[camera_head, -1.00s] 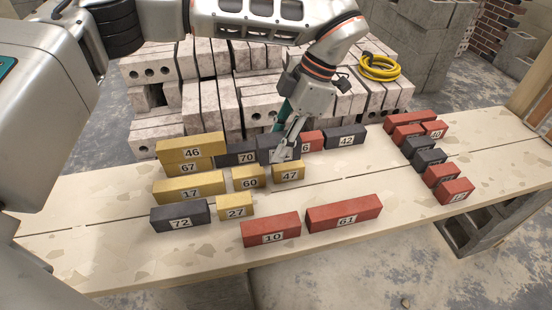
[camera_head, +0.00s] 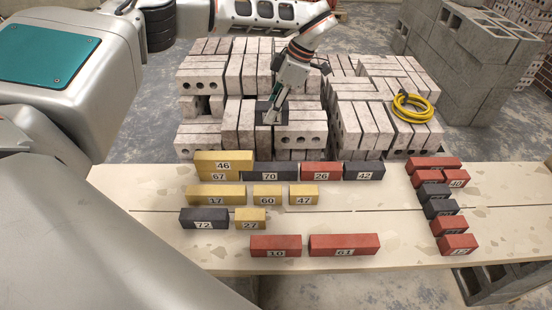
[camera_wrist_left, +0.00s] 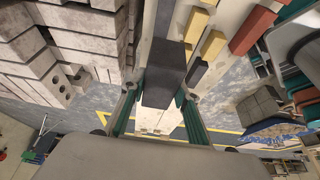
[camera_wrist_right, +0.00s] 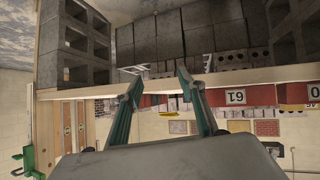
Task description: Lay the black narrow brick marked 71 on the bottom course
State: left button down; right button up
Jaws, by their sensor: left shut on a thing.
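My left gripper (camera_head: 271,116) is shut on a dark brick (camera_head: 262,107). It holds the brick up behind the plank's back edge, in front of the pale block stacks. The left wrist view shows the dark brick (camera_wrist_left: 165,72) between both fingers; no number on it is readable. The bottom course along the back of the plank has yellow 67 (camera_head: 219,177), black 70 (camera_head: 270,172), red 26 (camera_head: 321,170) and black 42 (camera_head: 364,170). Yellow 46 (camera_head: 223,158) lies on 67. My right gripper (camera_wrist_right: 160,73) is open and empty in its wrist view.
Yellow 17 (camera_head: 216,195), 60 (camera_head: 267,195), 47 (camera_head: 303,194) and 27 (camera_head: 250,219), black 72 (camera_head: 204,218), and red 10 (camera_head: 276,245) and 61 (camera_head: 343,245) lie in front. Several red and black bricks line the right end. The plank (camera_head: 400,259) is clear between.

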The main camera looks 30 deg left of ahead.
pick_arm(q)
jog(key=shift+w+a, duration=0.1)
jog(key=shift+a, duration=0.5)
notch_tip(320, 180, down, 15)
jog(key=shift+f+b, duration=0.1)
jog(key=shift+b, duration=0.7)
jog(key=shift+f, duration=0.7)
notch_tip(320, 180, down, 4)
jog(key=shift+r+b, duration=0.25)
jog(key=shift+b, duration=0.15)
jog(key=shift+f, duration=0.1)
